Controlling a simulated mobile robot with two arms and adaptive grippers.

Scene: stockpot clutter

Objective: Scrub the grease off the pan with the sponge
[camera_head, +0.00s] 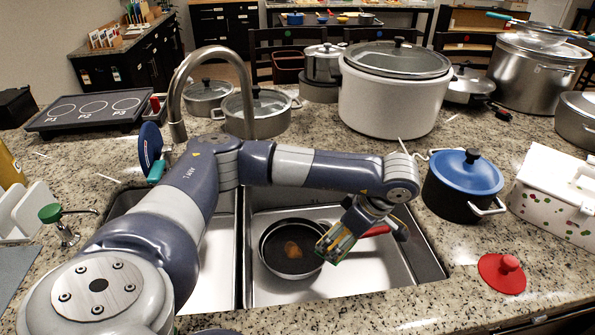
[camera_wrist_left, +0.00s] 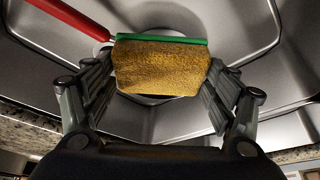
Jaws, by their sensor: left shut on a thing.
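The black frying pan (camera_head: 279,262) lies in the right sink basin, with its red handle (camera_head: 366,231) pointing right. A brown grease patch (camera_head: 292,250) shows on its inside. My left gripper (camera_head: 337,243) is above the right side of the pan, over the handle end, and is shut on the sponge. The sponge, yellow with a green layer, fills the space between the fingers in the left wrist view (camera_wrist_left: 160,68). A red handle (camera_wrist_left: 72,17) also shows there at the upper left. I cannot tell whether the sponge touches the pan. My right gripper is out of view.
The steel faucet (camera_head: 178,100) arches behind the sink. A black pot with a blue lid (camera_head: 468,172) stands right of the sink, with a red lid (camera_head: 503,273) in front of it. A large white pot (camera_head: 393,98) and other pots crowd the counter behind. Bare basin surrounds the pan.

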